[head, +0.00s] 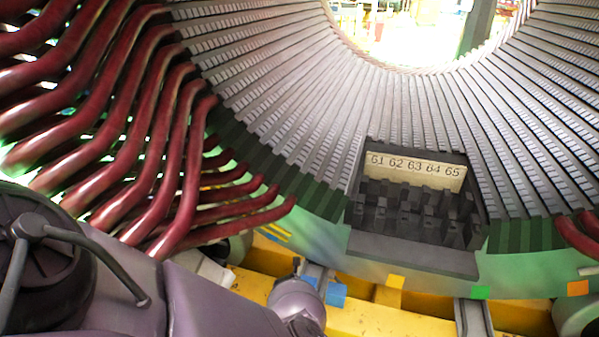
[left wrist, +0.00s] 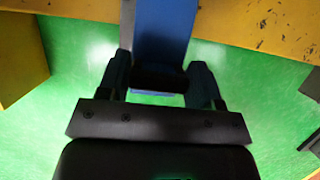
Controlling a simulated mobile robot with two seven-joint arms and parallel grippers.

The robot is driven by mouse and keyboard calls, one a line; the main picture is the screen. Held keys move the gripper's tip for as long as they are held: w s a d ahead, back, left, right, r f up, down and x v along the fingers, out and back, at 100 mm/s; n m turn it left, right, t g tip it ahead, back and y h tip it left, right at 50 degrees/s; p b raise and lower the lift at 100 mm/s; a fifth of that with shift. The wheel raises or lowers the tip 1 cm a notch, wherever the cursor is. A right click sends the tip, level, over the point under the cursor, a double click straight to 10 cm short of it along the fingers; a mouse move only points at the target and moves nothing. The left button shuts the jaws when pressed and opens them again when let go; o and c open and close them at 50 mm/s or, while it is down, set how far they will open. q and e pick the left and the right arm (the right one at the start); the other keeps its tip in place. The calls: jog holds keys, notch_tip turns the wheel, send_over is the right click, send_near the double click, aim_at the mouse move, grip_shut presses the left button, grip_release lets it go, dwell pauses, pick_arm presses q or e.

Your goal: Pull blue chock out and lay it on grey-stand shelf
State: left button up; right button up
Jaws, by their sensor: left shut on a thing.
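In the left wrist view, the blue chock (left wrist: 165,35) is a long blue bar running in from the top edge, across the yellow beam. My left gripper (left wrist: 160,80) has its two dark blue fingers on either side of the chock's near end and is shut on it. A dark block lies between the fingers at that end. In the head view, blue patches (head: 335,294) show beside my purple arm; I cannot tell whether they belong to the chock. My left fingers are hidden there. I cannot make out the grey-stand shelf. My right gripper is in neither view.
The stator ring (head: 300,130) fills the head view, with dark red coil ends (head: 110,130) at left. A dark slotted box with a label reading 61 to 65 (head: 415,170) sits in it. A yellow frame (head: 370,320) runs below. Green floor (left wrist: 60,95) shows in the wrist view.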

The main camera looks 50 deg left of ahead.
pick_arm(q)
jog(key=shift+s+d, duration=0.25)
jog(key=shift+s, duration=0.2)
jog(key=shift+s+d, duration=0.15)
jog(key=shift+s, duration=0.05)
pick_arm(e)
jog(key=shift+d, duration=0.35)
pick_arm(q)
jog(key=shift+f, duration=0.1)
jog(key=o, duration=1.4)
jog(key=shift+s+d, duration=0.1)
jog(key=shift+c, duration=0.2)
